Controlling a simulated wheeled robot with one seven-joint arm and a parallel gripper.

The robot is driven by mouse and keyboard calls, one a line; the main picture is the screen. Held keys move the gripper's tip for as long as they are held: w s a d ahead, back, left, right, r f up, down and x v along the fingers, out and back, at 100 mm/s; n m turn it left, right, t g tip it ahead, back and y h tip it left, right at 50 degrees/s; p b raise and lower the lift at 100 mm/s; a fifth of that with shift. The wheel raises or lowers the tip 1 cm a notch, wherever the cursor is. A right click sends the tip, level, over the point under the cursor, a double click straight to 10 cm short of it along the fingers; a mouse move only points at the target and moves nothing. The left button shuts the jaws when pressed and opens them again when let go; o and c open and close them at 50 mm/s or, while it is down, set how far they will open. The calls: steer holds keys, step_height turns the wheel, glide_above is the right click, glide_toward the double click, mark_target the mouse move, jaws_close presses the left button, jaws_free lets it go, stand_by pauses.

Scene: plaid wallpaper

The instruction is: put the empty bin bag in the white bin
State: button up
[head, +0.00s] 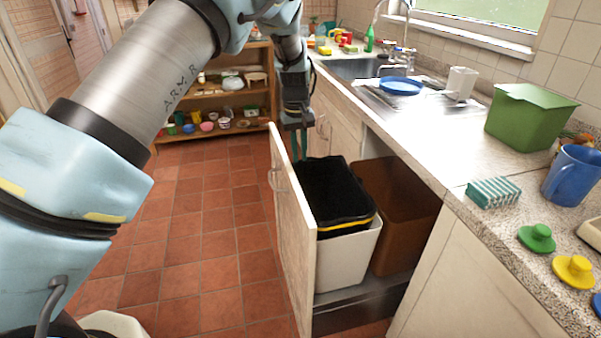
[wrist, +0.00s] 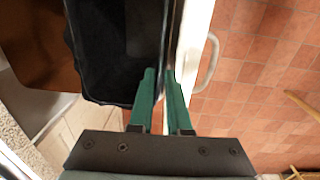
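The black bin bag (head: 335,190), with a yellow band near its rim, stands open-mouthed in the white bin (head: 342,262). Its upper part sticks up above the bin's rim. My gripper (head: 300,158) is at the bag's upper left edge, beside the cabinet door. In the wrist view the bag (wrist: 100,60) lies left of the green fingers (wrist: 159,75). The fingers are close together, and a thin dark edge of the bag runs between them, so they look shut on its rim. The fingertips partly hide the point of contact. The bag's bottom is hidden.
The open white door (head: 290,235) stands left of the bin. A brown bin (head: 400,210) sits to its right, beneath the counter (head: 425,140). The counter holds a green container (head: 530,118) and a blue mug (head: 573,175). The tiled floor left of the door is clear.

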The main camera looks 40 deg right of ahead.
steer(key=shift+r, duration=1.5)
steer(key=shift+a, duration=0.1)
steer(key=w+a+r+n, duration=0.15)
steer(key=w+a, duration=0.25)
steer(key=a, duration=0.8)
steer(key=w+a+r+n, duration=0.1)
steer(key=w+a+r, duration=0.2)
steer(key=a, duration=0.8)
steer(key=s+a, duration=0.4)
steer(key=a, duration=0.4)
steer(key=s+a+r+t, duration=0.1)
steer(key=s+a, duration=0.3)
steer(key=a, duration=0.5)
steer(key=s+a+r, duration=0.1)
steer(key=s+a, duration=0.3)
steer(key=a, duration=0.5)
steer(key=shift+s+a+t, duration=0.25)
steer(key=shift+s+t, duration=0.15)
steer(key=shift+d+n, duration=0.1)
steer(key=shift+n, duration=0.15)
